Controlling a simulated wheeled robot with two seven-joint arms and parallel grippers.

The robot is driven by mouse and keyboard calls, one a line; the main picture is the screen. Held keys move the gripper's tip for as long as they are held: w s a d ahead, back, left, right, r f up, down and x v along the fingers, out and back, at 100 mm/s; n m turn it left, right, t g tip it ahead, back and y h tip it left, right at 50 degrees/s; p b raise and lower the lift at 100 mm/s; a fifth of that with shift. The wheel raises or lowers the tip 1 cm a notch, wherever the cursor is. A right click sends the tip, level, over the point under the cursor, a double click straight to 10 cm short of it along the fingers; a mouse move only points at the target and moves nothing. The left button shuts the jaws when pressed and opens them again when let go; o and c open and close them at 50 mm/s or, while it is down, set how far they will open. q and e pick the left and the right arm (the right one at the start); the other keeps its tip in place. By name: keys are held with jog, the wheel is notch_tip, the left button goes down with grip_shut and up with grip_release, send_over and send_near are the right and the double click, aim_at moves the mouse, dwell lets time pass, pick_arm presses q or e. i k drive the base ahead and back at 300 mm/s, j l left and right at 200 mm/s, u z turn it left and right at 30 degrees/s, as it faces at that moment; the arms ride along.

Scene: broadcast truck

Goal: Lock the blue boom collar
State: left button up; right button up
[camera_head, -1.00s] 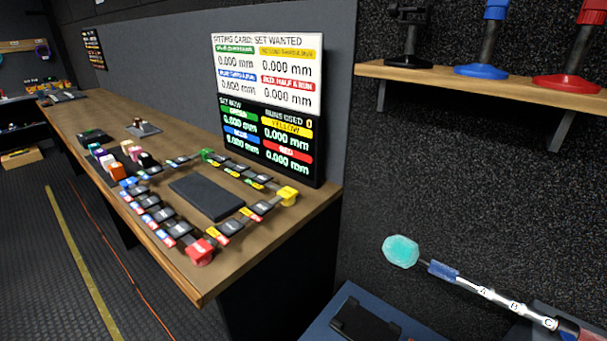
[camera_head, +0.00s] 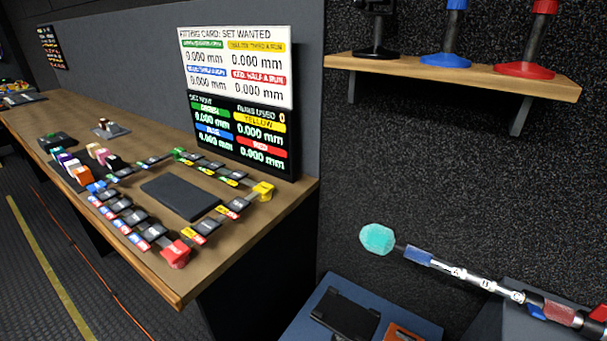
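A boom pole (camera_head: 480,283) runs from the centre right down to the right edge. It has a teal foam head (camera_head: 377,239) at its left end. A blue sleeve (camera_head: 418,256) sits just behind the head, and silver sections lettered A, B and C follow. A smaller blue part (camera_head: 537,311) and a dark red part (camera_head: 563,313) show near the right edge. I cannot tell which blue part is the collar, or whether it is locked. The pole's far right end is cut off. Neither of my grippers is in view.
A blue-topped surface (camera_head: 305,327) with a black stand (camera_head: 343,312) lies below the pole. A wooden shelf (camera_head: 450,72) holds black, blue and red stands. A wooden bench (camera_head: 150,262) at left carries coloured blocks and a fitting card (camera_head: 237,100).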

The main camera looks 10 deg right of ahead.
aim_at(536, 311)
jog(key=z, duration=1.25)
